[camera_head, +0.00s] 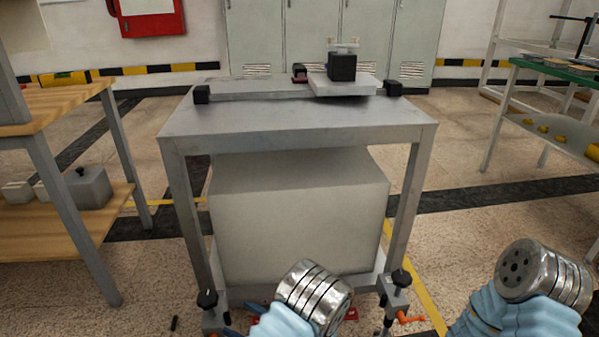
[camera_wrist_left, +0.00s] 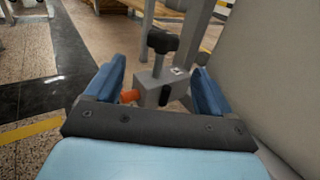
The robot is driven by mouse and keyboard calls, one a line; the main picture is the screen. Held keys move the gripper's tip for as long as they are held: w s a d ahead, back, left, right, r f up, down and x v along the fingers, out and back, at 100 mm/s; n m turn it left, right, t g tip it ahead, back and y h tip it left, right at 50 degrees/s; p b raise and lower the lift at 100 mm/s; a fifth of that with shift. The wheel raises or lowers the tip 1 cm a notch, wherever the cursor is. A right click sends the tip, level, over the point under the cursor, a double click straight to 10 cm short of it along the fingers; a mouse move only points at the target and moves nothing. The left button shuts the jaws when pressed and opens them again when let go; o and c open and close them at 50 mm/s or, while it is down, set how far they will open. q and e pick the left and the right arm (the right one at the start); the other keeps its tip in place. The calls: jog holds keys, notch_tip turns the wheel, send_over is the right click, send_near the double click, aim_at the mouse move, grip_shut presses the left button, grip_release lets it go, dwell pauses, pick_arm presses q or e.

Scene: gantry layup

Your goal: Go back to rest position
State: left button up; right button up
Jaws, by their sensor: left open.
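My left arm comes up at the bottom middle of the head view. Blue finger parts of my left gripper (camera_head: 245,319) show at the lower edge, low in front of the grey metal table (camera_head: 290,125). In the left wrist view, the two blue fingers of my left gripper (camera_wrist_left: 157,88) stand wide apart with nothing held. A table foot with a black knob (camera_wrist_left: 162,42) and an orange handle shows beyond and between the fingers. My right arm's wrist shows at the lower right of the head view; its gripper is out of the frame.
On the table are a pale plate (camera_head: 343,86) with a black block (camera_head: 342,66) and two black end blocks. A large grey box (camera_head: 297,220) fills the space under it. A wooden bench (camera_head: 60,105) stands left, a green-topped rack (camera_head: 560,72) right. Floor shows between them.

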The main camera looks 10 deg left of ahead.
pick_arm(q)
jog(key=s+a+f+n+g+h+p, duration=0.1)
jog(key=s+f+n+g+h, duration=0.4)
jog(key=s, duration=0.4)
jog(key=s+a+f+n+g+h+p, duration=0.1)
jog(key=s+f+n+g+h, duration=0.35)
jog(key=s, duration=0.45)
jog(key=s+d+n+h+p, duration=0.3)
jog(key=d+n+h, duration=0.65)
jog(key=d, duration=0.25)
jog(key=w+a+r+n+t+h, duration=0.1)
jog(key=w+r+n+t, duration=0.2)
jog(key=w+n, duration=0.2)
jog(key=shift+a+t+h, duration=0.3)
jog(key=shift+t+h, duration=0.05)
jog(key=shift+h, duration=0.05)
